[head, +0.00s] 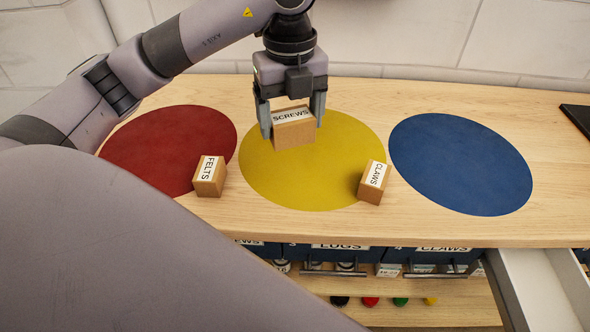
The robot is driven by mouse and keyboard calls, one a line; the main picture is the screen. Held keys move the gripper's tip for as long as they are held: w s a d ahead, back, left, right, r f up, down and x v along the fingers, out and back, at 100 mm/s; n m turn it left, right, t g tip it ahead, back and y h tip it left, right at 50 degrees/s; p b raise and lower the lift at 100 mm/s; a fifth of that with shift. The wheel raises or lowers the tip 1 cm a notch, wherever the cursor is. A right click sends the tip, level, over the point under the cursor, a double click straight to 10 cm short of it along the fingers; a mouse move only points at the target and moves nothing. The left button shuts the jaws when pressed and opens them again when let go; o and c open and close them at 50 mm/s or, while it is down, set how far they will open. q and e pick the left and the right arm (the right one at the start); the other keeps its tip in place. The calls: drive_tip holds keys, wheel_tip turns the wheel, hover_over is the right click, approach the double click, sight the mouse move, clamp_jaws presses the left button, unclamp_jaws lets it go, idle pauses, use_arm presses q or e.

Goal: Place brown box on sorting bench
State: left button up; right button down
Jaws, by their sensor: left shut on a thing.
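The brown box labelled SCREWS (294,131) is between the fingers of my left gripper (294,112), over the yellow circle (300,190) of the sorting bench (350,228). My left gripper points down and is shut on this box. Whether the box touches the bench is hard to tell. A brown box labelled FELTS (209,177) sits at the right edge of the red circle (165,145). A brown box labelled CLAWS (372,182) sits at the lower right edge of the yellow circle. My right gripper is not in view.
A blue circle (460,165) on the right is empty. A dark flat object (578,123) lies at the far right edge. Below the bench are labelled blue bins (340,256), a shelf with small coloured balls, and an open white drawer (535,290) at right.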

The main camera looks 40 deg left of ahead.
use_arm(q)
wheel_tip(320, 180, down, 13)
drive_tip(key=shift+r, duration=0.15)
idle(0.4)
drive_tip(key=o, duration=1)
wheel_tip(320, 180, up, 12)
drive_tip(key=shift+r, duration=0.1)
idle(0.3)
